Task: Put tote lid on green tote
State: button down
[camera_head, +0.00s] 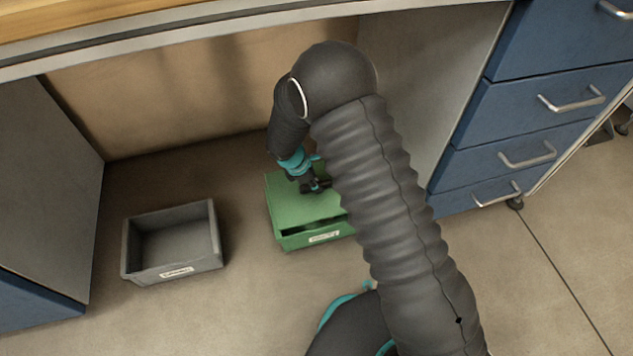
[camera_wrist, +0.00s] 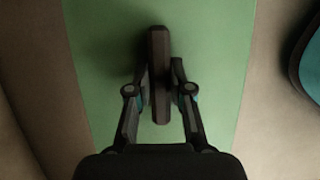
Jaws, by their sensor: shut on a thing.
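The green tote (camera_head: 295,243) stands on the floor under the desk, with a white label on its front wall. The flat green tote lid (camera_head: 291,206) is over the tote's top, and a dark gap shows between the lid and the tote's front wall. I cannot tell whether the lid rests on the rim or is just above it. My gripper (camera_head: 318,186) is shut on the lid's dark upright handle, and the handle (camera_wrist: 160,45) shows between the fingers in the wrist view. My arm hides the tote's right side.
An open, empty grey tote (camera_head: 126,255) with a label stands to the left on the floor. A grey side panel (camera_head: 45,165) is at far left, and blue drawers (camera_head: 535,115) with metal handles are at right.

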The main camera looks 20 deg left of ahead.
aim_at(315, 194)
jog(key=shift+f+b, duration=1.7)
jog(key=shift+f, duration=1.05)
jog(key=c, duration=1)
grip_release()
jog(key=v, duration=1.2)
jog(key=shift+s, duration=0.1)
